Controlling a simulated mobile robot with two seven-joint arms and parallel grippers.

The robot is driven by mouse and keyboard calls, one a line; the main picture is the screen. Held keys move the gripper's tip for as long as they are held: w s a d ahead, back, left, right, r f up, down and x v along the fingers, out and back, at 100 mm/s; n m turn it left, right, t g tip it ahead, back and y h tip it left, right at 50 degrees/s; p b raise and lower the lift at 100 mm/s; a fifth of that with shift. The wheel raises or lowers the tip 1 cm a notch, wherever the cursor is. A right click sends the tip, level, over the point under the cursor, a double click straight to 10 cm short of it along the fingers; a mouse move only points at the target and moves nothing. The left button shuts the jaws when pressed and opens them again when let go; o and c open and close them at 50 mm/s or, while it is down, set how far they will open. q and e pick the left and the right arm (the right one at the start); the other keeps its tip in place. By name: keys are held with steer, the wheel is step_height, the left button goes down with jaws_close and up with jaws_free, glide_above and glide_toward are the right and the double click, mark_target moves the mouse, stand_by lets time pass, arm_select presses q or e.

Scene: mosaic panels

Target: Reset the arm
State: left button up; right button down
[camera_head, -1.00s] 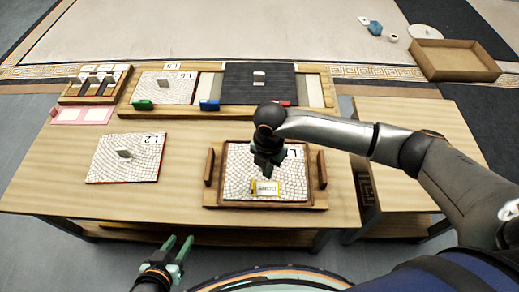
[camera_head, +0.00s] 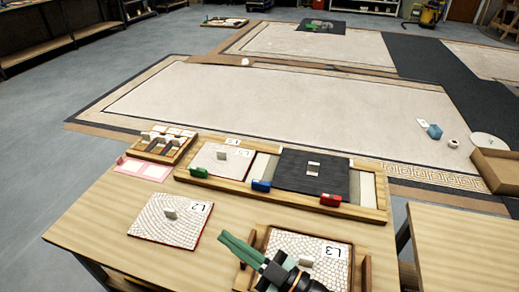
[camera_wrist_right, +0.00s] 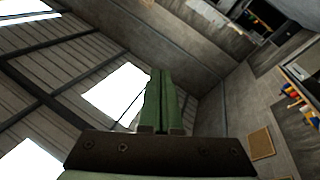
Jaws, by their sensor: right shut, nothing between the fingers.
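My right gripper (camera_head: 225,239) is at the bottom middle of the head view, its green fingers pointing up and left. It is shut and empty, above the near tray holding panel L3 (camera_head: 312,250), and covers part of that tray. In the right wrist view the two green fingers (camera_wrist_right: 161,100) lie together with nothing between them, pointing at the ceiling and wall. My left gripper is not in view.
Panel L2 (camera_head: 170,220) lies on the wooden table (camera_head: 110,215). Behind it a long wooden tray (camera_head: 372,213) holds a pale panel (camera_head: 214,158) and a dark panel (camera_head: 312,175). A rack of small pieces (camera_head: 163,146) stands at the table's back left.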

steer(key=w+d+f+m+t+h, duration=0.2)
steer(key=d+f+m+t+h, duration=0.3)
steer(key=d+f+m+h, duration=0.3)
steer(key=s+d+f+m+g+h, duration=0.6)
steer(key=s+d+f, duration=0.45)
steer(key=f, duration=0.35)
arm_select(q)
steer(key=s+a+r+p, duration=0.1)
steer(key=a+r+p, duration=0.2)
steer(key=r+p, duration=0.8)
steer(key=p, duration=0.4)
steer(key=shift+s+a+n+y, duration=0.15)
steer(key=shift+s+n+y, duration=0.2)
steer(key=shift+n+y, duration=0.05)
arm_select(e)
steer(key=s+d+r+h, duration=0.1)
steer(key=s+d+r, duration=0.1)
steer(key=r, duration=0.9)
steer(key=shift+d+r, duration=0.15)
steer(key=shift+d, duration=0.6)
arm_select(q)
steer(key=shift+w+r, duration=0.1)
arm_select(e)
steer(key=shift+g, duration=0.3)
